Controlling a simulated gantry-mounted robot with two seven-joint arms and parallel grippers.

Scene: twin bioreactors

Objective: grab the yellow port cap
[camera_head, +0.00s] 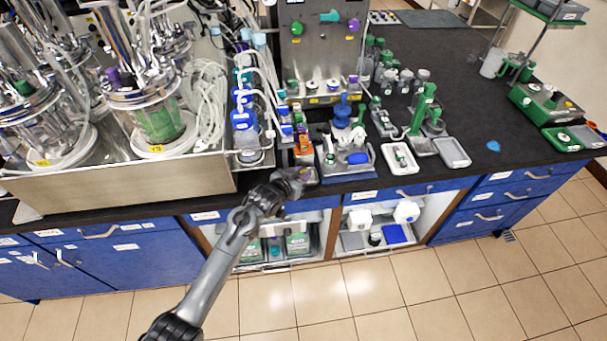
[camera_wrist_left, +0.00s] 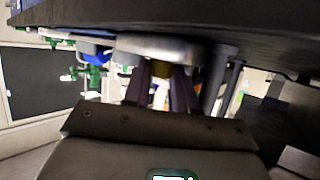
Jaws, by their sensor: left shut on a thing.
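My left gripper (camera_head: 296,178) reaches in from the lower left to the front edge of the black bench, just in front of the small bench devices. In the left wrist view its two dark fingers (camera_wrist_left: 162,88) come up from below, close together, with a small yellow patch of the yellow port cap (camera_wrist_left: 159,71) between them. The fingers are shut on the cap, under a grey rounded part (camera_wrist_left: 155,46). Most of the cap is hidden by the fingers and this part. In the head view I cannot make the cap out behind the gripper. My right gripper is not in view.
The steel bioreactor tray (camera_head: 130,188) stands left of the gripper. A device with a blue knob (camera_head: 342,112) and a white tray (camera_head: 401,158) stand to its right. Blue drawers (camera_head: 115,255) and open shelves lie below the bench edge. The bench's right part is clearer.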

